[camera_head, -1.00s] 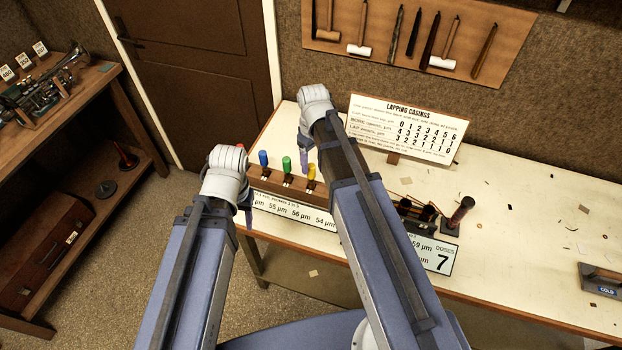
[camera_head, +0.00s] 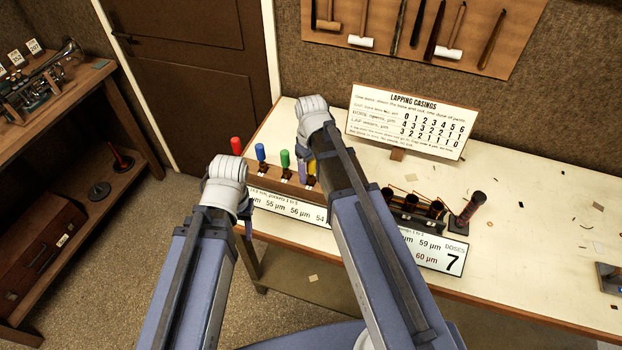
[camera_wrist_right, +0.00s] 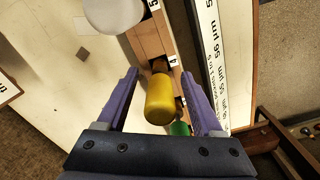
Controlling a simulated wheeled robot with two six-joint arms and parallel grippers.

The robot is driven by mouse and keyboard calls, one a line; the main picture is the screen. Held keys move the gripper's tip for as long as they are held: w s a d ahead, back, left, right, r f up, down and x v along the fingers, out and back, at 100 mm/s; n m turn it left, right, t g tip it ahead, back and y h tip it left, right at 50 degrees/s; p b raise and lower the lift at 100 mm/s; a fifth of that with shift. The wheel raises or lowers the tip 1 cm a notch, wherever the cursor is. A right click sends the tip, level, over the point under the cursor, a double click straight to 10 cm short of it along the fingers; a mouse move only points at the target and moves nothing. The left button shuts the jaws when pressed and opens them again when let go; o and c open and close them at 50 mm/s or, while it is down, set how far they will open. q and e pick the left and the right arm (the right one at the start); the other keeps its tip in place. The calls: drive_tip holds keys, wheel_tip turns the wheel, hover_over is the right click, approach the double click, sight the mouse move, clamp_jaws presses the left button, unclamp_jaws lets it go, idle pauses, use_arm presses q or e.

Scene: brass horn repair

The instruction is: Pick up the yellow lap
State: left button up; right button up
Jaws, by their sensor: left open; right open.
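The yellow lap (camera_wrist_right: 160,98) stands in the wooden rack (camera_wrist_right: 150,38), seen from above in the right wrist view. My right gripper (camera_wrist_right: 165,95) is open, with one finger on each side of the yellow lap; I cannot tell whether either touches it. In the head view the yellow lap (camera_head: 311,168) is mostly hidden behind my right gripper (camera_head: 303,172) and arm. My left gripper (camera_head: 246,222) is at the rack's left front, partly hidden by its own wrist, with nothing seen in it.
Green (camera_head: 285,158), blue (camera_head: 261,152) and red (camera_head: 236,146) laps stand in the rack to the left. A sign (camera_head: 412,122) stands behind. A dark holder and a rod on a base (camera_head: 468,212) are to the right. The bench's right side (camera_head: 540,230) is mostly free.

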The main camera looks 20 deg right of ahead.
drive_tip(key=shift+r, duration=0.1)
clamp_jaws()
idle(0.4)
